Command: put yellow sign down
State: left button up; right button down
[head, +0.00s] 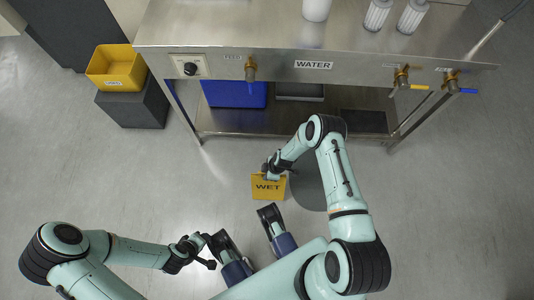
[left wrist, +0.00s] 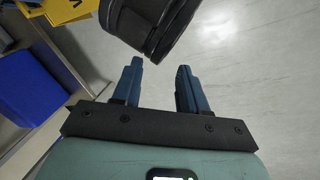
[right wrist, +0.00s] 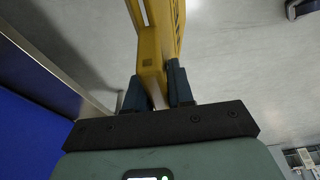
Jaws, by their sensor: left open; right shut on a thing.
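The yellow sign (head: 268,187) reads WET and stands in front of the steel bench, low near the floor. My right gripper (head: 268,171) is shut on its top edge. In the right wrist view the sign (right wrist: 154,55) runs up from between the two fingers (right wrist: 158,92). I cannot tell whether its lower edge touches the floor. My left gripper (head: 203,250) is at the lower left of the sign, well apart from it. In the left wrist view its fingers (left wrist: 160,85) are open with nothing between them. A bit of yellow (left wrist: 68,12) shows at that view's top left.
The steel bench (head: 225,30) carries a WATER label and several valves. A blue bin (head: 235,94) sits on its lower shelf. A yellow bin (head: 117,67) rests on a dark box (head: 135,103) at left. The grey floor (head: 100,180) is clear at left.

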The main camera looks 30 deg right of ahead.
pick_arm(q)
jog(key=shift+w+a+f+t+b, duration=0.2)
jog(key=shift+w+a+f+b, duration=0.15)
jog(key=shift+w, duration=0.2)
jog(key=shift+w+a+f+t+b, duration=0.2)
jog(key=shift+w+f+b, duration=0.15)
jog(key=shift+w, duration=0.2)
pick_arm(e)
jog(key=shift+f, duration=2.05)
pick_arm(q)
jog(key=shift+f, duration=0.15)
pick_arm(e)
jog(key=shift+f, duration=0.1)
jog(key=c, duration=1)
grip_release()
pick_arm(q)
jog(key=shift+w, duration=0.1)
pick_arm(e)
jog(key=p+v, duration=0.3)
jog(key=v, duration=0.9)
jog(key=shift+p, duration=0.4)
pick_arm(q)
jog(key=s+d+r+g, duration=0.2)
jog(key=s+d+r, duration=0.1)
jog(key=s, duration=0.3)
jog(key=shift+r+h, duration=0.3)
jog(key=shift+r, duration=0.45)
